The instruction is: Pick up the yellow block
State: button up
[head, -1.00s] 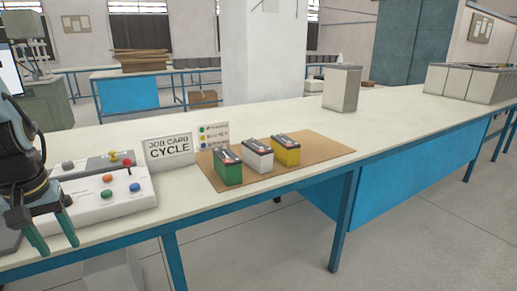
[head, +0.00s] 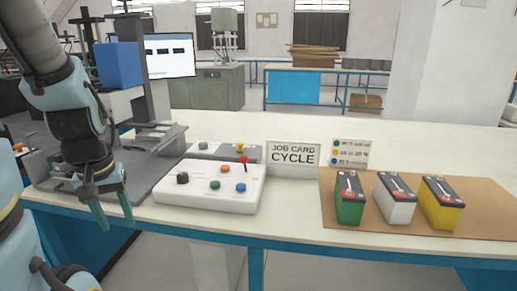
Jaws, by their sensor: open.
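The yellow block (head: 441,205) is a battery-like box with a dark top and a red-and-grey strip. It stands upright on a brown mat (head: 490,215), at the right end of a row of three. A white block (head: 396,202) is beside it, and a green block (head: 349,202) is at the left end. My gripper (head: 114,214) hangs at the left near the table's front edge, fingers pointing down. It is open and empty, far to the left of the yellow block.
A control box (head: 210,188) with coloured buttons stands between my gripper and the mat. Behind it are a "JOB CARD CYCLE" sign (head: 293,155) and a colour-dot card (head: 351,152). A grey machine stand with a blue block (head: 119,64) is at the left.

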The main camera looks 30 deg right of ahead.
aim_at(443, 208)
jog(key=k+l+u, duration=0.2)
jog(key=l+u, duration=0.2)
jog(key=k+l+u, duration=0.2)
jog(key=u, duration=0.25)
jog(key=k+l+u, duration=0.25)
jog(key=u, duration=0.15)
jog(key=k+l+u, duration=0.1)
jog(key=k+u, duration=0.6)
jog(key=k, duration=2.4)
